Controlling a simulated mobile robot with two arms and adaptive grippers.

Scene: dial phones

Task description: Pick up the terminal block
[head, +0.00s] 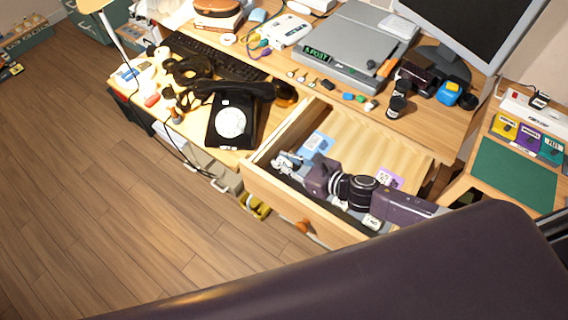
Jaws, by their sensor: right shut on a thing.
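My right gripper (287,162) reaches in from the right, over the front left part of the open drawer (272,186). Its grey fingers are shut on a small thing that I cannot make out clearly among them. My dark wrist covers part of the drawer's inside. I cannot pick out the terminal block for certain; several small coloured parts (349,97) lie in a row on the desk behind the drawer. My left gripper is out of view.
A black dial phone (232,119) stands left of the drawer. A blue card (318,141) and a purple card (390,178) lie in the drawer. A grey device (344,52), a keyboard (213,55) and a monitor (470,30) fill the back.

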